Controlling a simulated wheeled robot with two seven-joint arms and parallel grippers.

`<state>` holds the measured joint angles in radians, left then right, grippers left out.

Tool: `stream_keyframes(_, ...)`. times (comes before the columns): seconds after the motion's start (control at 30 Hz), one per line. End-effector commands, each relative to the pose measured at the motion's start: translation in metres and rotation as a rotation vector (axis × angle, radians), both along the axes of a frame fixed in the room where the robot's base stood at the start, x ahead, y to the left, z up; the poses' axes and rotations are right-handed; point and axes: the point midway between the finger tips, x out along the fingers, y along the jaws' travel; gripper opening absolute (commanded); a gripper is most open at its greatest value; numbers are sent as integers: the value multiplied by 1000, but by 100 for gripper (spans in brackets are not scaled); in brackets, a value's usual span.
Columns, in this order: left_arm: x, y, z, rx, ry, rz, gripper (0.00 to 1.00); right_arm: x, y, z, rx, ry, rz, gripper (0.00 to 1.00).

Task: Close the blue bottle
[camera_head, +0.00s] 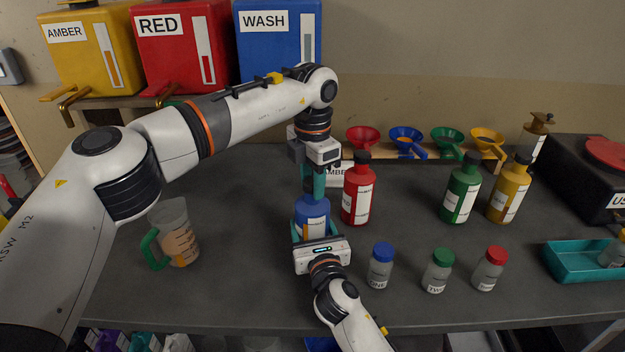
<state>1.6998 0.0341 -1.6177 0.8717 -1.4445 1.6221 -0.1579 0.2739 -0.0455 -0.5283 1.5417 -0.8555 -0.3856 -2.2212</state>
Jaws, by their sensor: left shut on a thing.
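The blue bottle (312,208) stands upright on the dark bench in front of my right gripper. My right gripper (312,232) comes in from the front edge with its teal fingers on both sides of the bottle, shut on its body. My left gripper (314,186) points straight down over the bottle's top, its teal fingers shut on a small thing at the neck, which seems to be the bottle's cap. The fingers hide the cap and neck, so I cannot tell how the cap sits.
A red bottle (357,192) stands close right of my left gripper. Green (461,191) and yellow (509,190) bottles stand farther right. Small capped jars (380,270) are at front right. A measuring jug (175,236) stands left. Funnels (406,140) sit on a rack behind.

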Motion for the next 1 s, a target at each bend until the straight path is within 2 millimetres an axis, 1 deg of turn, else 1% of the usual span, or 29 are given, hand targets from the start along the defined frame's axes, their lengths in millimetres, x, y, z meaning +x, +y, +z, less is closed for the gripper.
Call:
stream_keyframes(0.03, 1, 0, 0, -1, 0, -112, 7, 0, 0, 1, 0, -1, 1, 1)
stream_keyframes(0.1, 1, 0, 0, -2, -1, -266, 7, 0, 0, 1, 0, -1, 1, 1)
stream_keyframes(0.2, 1, 1, 0, -1, -1, -440, 7, 0, 0, 1, 0, -1, 1, 1)
stream_keyframes(0.23, 1, 1, 0, -1, -1, -460, 7, 0, 0, 1, 0, -1, 1, 1)
stream_keyframes(0.37, 1, 1, 0, 0, -2, -450, 7, 0, 0, 1, 0, -1, 1, 1)
stream_keyframes(0.4, 1, 1, 0, 0, -2, -450, 39, 0, 0, 1, 0, -1, 1, 1)
stream_keyframes(0.53, 1, 1, 0, 0, -2, -449, 59, 0, 0, 1, 0, -1, 1, 1)
stream_keyframes(0.83, 0, 0, 1, -1, -1, -449, 59, 0, 0, 1, 0, -1, 1, 1)
stream_keyframes(0.93, 1, 0, 10, 0, -2, -448, 59, 0, 0, 1, 0, -1, 0, 1)
stream_keyframes(1.0, 1, 0, 20, -1, -3, -447, 59, 0, 0, 1, 0, -1, 0, 1)
